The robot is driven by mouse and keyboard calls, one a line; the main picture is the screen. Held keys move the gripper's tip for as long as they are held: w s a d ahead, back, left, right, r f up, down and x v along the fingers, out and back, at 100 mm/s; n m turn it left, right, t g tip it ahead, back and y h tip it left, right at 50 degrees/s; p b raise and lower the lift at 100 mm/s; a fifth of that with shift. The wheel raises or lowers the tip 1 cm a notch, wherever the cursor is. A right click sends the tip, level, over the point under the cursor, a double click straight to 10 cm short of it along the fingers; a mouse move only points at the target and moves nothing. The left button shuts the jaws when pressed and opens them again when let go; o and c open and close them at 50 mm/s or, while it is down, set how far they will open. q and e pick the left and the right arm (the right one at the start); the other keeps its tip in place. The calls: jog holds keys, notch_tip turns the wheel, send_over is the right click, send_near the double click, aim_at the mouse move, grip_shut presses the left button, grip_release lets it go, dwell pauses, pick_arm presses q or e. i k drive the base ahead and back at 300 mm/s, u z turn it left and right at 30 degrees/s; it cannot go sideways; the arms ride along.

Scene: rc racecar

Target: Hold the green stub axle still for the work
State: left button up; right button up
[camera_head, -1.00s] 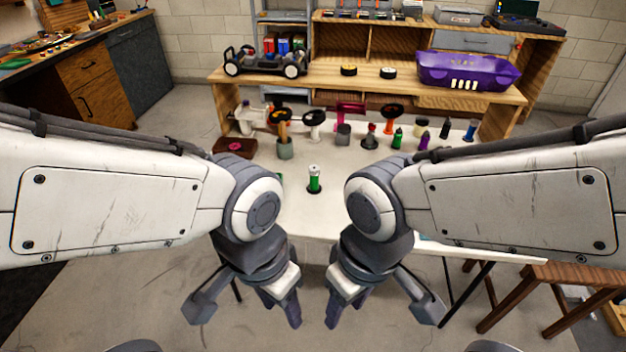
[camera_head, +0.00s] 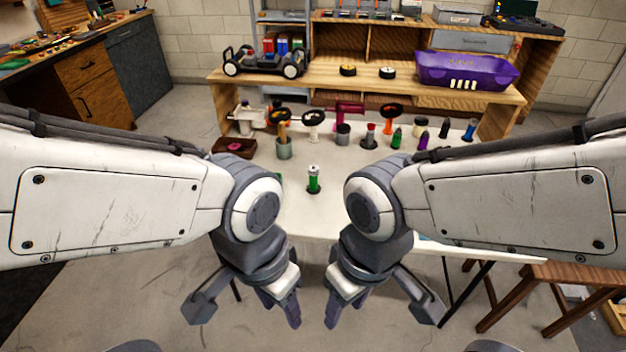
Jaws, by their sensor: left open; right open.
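The green stub axle (camera_head: 313,184) stands upright on the white table, with a pale top and a dark round base. It is near the middle of the picture, in the gap between my two arms. My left gripper (camera_head: 245,312) is open and empty, low in front of the table's near edge. My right gripper (camera_head: 380,312) is also open and empty at about the same height, to the right. Both grippers are apart from the axle and nearer to me than it is.
A wooden bench (camera_head: 340,79) at the back carries a car chassis (camera_head: 263,66) and a purple body shell (camera_head: 466,72).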

aim_at(312, 171)
jog(key=u, duration=0.5)
jog(key=k, duration=0.6)
jog(key=u, duration=0.7)
jog(key=i, duration=1.55)
jog(key=z, duration=1.35)
jog(key=i, duration=0.55)
jog(key=z, duration=0.5)
